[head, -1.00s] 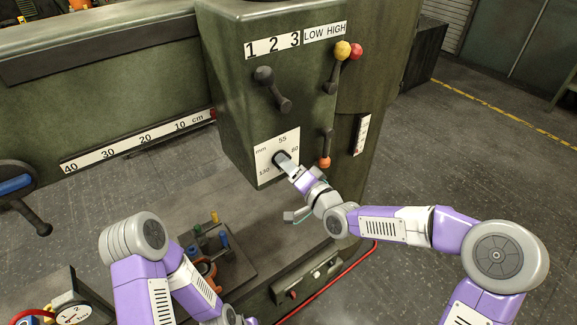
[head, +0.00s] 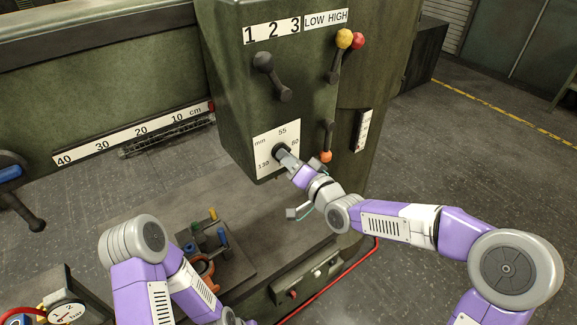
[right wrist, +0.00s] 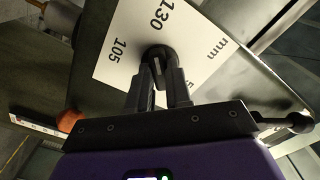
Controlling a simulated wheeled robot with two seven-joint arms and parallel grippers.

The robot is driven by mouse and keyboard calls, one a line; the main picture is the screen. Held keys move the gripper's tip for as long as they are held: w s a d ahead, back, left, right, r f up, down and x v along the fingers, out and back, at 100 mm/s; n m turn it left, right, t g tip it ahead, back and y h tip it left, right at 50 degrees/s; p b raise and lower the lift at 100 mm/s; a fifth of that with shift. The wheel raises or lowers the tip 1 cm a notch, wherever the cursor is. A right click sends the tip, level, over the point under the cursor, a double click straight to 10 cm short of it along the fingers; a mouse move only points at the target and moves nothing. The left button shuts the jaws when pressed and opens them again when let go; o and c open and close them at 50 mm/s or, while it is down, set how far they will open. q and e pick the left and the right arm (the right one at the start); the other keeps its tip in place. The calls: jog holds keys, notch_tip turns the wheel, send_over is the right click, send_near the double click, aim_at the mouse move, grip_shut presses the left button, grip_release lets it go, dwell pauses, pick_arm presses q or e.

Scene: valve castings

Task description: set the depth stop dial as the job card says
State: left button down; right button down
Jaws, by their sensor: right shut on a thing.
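The depth stop dial is a dark round knob (head: 279,151) on a white plate (head: 263,140) on the green machine head. The plate reads mm, 55, 80 and 130 in the head view. My right gripper (head: 284,156) is shut on the knob. In the right wrist view both dark fingers (right wrist: 163,75) close around the knob (right wrist: 158,57); the plate (right wrist: 112,62) there shows 130, 105, mm and part of another number. I cannot tell where the dial points. My left arm is at the lower left, its gripper not in view. I see no job card.
A pressure gauge (head: 66,314) and a tool block (head: 216,262) lie below.

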jog(key=shift+n+b, duration=6)
jog(key=shift+n, duration=0.2)
jog(key=c, duration=1)
grip_release()
jog(key=shift+c, duration=0.2)
jog(key=shift+d, duration=0.1)
jog(key=p+v, duration=0.1)
jog(key=v, duration=0.6)
jog(key=shift+s+p, duration=0.2)
jog(key=shift+p, duration=0.2)
